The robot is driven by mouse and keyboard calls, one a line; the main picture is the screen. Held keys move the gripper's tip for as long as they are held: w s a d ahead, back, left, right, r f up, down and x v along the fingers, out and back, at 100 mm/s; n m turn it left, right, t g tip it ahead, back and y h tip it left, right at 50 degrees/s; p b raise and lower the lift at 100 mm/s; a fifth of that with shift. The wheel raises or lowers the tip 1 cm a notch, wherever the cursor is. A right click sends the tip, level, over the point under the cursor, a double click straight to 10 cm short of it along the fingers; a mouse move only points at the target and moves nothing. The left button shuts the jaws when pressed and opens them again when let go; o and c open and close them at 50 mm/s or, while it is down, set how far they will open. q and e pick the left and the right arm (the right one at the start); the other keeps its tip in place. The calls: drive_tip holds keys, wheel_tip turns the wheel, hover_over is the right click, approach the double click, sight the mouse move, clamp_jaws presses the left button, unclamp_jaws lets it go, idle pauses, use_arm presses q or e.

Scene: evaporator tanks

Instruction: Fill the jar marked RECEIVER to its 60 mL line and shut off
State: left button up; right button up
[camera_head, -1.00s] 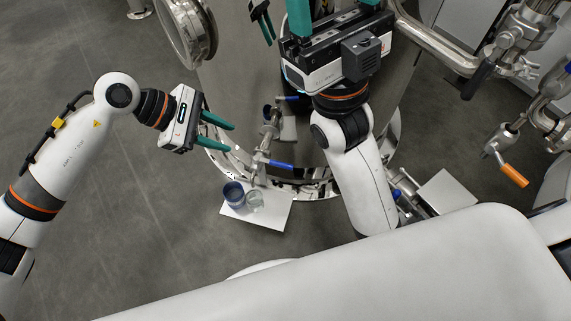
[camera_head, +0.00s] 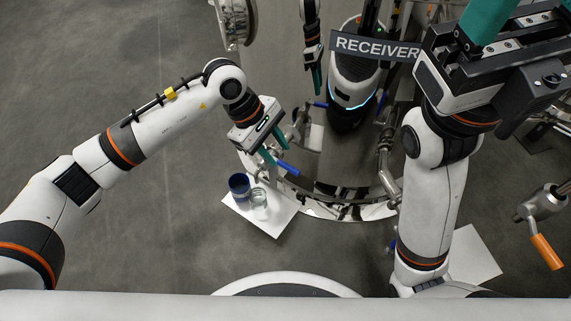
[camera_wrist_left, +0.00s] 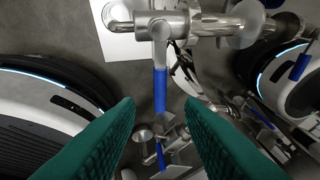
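The blue-handled valve (camera_head: 288,168) sits low on the front of the steel tank, its lever pointing right and toward me. A clear glass jar (camera_head: 260,203) stands on a white sheet (camera_head: 270,226), next to a dark blue cup (camera_head: 239,186). A RECEIVER label (camera_head: 376,48) shows at the tank; the jar's own marks and liquid level are too small to read. My left gripper (camera_head: 281,148) is open at the valve. In the left wrist view the blue lever (camera_wrist_left: 160,91) lies between the spread fingers. My right gripper (camera_head: 490,25) is raised at upper right, its fingertips cut off.
The polished tank (camera_head: 280,60) mirrors my body and arms. An orange-handled valve (camera_head: 546,252) stands at the far right. A second white sheet (camera_head: 473,255) lies on the floor beyond my right arm. The grey floor at left is clear.

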sight(288, 166)
use_arm(q)
drive_tip(key=shift+b+x, duration=0.75)
drive_tip(key=shift+x, duration=1.6)
clamp_jaws()
